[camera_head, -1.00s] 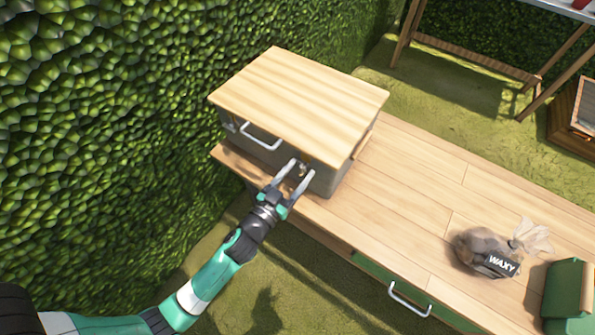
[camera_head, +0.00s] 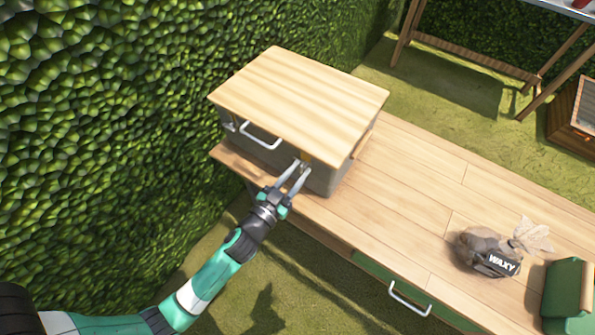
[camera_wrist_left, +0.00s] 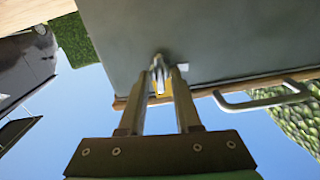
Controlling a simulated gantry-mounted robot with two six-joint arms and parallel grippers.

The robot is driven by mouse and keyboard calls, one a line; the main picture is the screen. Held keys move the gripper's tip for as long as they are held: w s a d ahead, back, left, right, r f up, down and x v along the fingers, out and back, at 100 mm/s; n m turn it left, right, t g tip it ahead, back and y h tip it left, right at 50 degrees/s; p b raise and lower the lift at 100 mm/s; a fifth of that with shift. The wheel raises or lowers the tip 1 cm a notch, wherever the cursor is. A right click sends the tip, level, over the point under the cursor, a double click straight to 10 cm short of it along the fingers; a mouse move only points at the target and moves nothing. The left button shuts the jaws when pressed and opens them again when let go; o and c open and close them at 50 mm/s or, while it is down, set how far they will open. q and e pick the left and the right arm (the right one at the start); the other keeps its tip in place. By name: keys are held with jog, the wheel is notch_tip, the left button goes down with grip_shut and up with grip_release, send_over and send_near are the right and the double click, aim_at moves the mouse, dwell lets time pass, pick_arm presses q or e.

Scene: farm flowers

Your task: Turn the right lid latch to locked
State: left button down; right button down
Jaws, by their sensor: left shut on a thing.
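A grey box with a pale wooden lid (camera_head: 300,95) stands at the far left end of the bench. The right lid latch (camera_wrist_left: 158,70) is a small metal piece on the box's front, with a yellow part beside it, under the lid's edge. My left gripper (camera_head: 303,165) reaches the front right of the box and is shut on the latch. The fingertips also close around it in the left wrist view (camera_wrist_left: 163,70). The fingers hide much of the latch, so its exact angle is hard to tell. My right gripper is not in view.
A white handle (camera_head: 260,136) projects from the lid's front, left of my gripper. The wooden bench top (camera_head: 420,185) is clear right of the box. A bag labelled WAXY (camera_head: 487,252) and a green container (camera_head: 568,290) stand further right. A hedge (camera_head: 110,130) rises at left.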

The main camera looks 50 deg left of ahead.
pick_arm(q)
jog(key=m, duration=0.4)
jog(key=shift+d, duration=0.1)
jog(key=m, duration=0.4)
jog(key=shift+m, duration=0.4)
jog(key=m, duration=0.4)
jog(key=shift+d+f+p, duration=0.1)
jog(key=shift+p, duration=0.2)
jog(key=shift+f+m, duration=0.1)
jog(key=shift+m, duration=1.8)
jog(key=c, duration=0.6)
grip_release()
